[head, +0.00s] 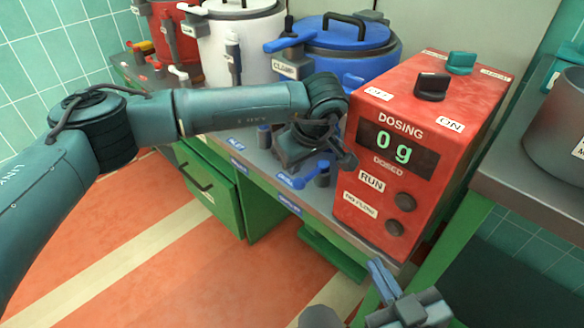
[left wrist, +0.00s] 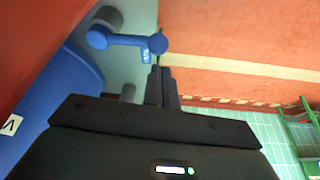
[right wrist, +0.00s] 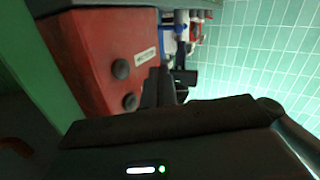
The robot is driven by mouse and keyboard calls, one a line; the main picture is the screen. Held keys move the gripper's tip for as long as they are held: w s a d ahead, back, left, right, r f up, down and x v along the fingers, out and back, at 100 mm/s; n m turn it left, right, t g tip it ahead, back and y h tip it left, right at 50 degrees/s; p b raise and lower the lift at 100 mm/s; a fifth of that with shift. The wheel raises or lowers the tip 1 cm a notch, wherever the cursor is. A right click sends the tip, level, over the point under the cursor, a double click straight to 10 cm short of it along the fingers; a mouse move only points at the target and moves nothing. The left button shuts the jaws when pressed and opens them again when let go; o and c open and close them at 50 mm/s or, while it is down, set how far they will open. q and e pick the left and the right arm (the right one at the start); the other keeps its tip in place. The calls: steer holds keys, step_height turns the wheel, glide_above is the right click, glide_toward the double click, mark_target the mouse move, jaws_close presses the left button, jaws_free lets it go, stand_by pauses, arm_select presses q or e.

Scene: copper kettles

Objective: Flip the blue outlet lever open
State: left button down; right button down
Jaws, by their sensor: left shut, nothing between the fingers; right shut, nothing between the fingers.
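The blue outlet lever (head: 314,177) is at the bench front, below the blue kettle (head: 347,68) and left of the dosing box. In the left wrist view the lever (left wrist: 130,40) is a bar with a round knob, lying across the picture ahead of my fingers. My left gripper (head: 312,160) is shut and empty. Its fingertips (left wrist: 160,70) are close to the knob end; whether they touch cannot be told. In the head view the gripper hides part of the outlet. My right gripper (head: 379,266) is shut and empty, low in front of the bench, away from the lever.
The red dosing box (head: 352,213) reads 0 g and stands just right of the lever. White (head: 259,42) and red (head: 169,50) kettles stand further left. Green cabinets (head: 222,197) are below the bench. The floor (head: 190,270) in front is clear.

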arm_select(q)
steer(key=v, duration=0.4)
arm_select(e)
steer(key=shift+s+d+f+g, duration=0.2)
steer(key=shift+f+g, duration=0.05)
steer(key=shift+g, duration=0.05)
steer(key=shift+r, duration=0.1)
